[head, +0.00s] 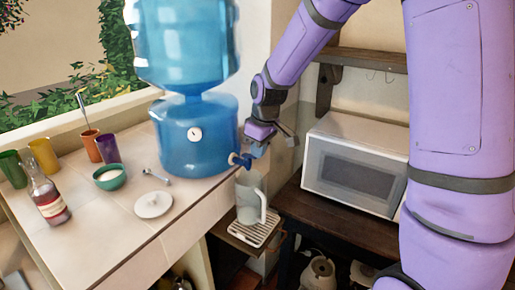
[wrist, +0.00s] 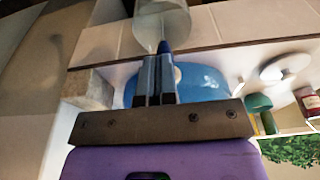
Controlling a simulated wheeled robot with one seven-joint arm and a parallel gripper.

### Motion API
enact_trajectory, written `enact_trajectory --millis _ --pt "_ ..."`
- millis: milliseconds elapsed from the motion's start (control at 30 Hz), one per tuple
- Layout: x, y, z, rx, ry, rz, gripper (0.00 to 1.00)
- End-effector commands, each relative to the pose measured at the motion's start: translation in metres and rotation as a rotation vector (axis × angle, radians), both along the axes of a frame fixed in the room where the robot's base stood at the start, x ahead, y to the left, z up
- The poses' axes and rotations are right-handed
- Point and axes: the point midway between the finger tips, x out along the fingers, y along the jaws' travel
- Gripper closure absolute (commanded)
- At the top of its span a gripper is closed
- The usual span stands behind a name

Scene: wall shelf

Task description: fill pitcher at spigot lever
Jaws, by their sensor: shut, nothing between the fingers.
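The blue water dispenser (head: 190,140) stands on the tiled counter, with its blue spigot (head: 238,160) sticking out at the right. A pale translucent pitcher (head: 249,205) stands upright under the spigot on a slatted drip tray (head: 250,234), its handle to the right. My gripper (head: 257,150) is at the spigot, just above the pitcher; I cannot tell whether it touches the lever. In the wrist view my gripper (wrist: 154,70) has its fingers together with nothing between them. The spigot (wrist: 163,47) shows past the fingertips, with the pitcher (wrist: 165,20) beyond. I cannot make out any water in the pitcher.
On the counter are a white lid (head: 153,204), a spoon (head: 156,176), a green bowl (head: 109,177), a bottle (head: 47,198) and several coloured cups. A white microwave (head: 355,165) sits on a dark table right of the tray. A wooden shelf (head: 370,60) hangs above it.

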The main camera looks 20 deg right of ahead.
Motion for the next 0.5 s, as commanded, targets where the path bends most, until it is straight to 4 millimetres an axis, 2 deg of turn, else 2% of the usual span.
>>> enact_trajectory --millis 500 --pt "-0.007 -0.005 -0.015 0.0 0.001 0.001 1.0"
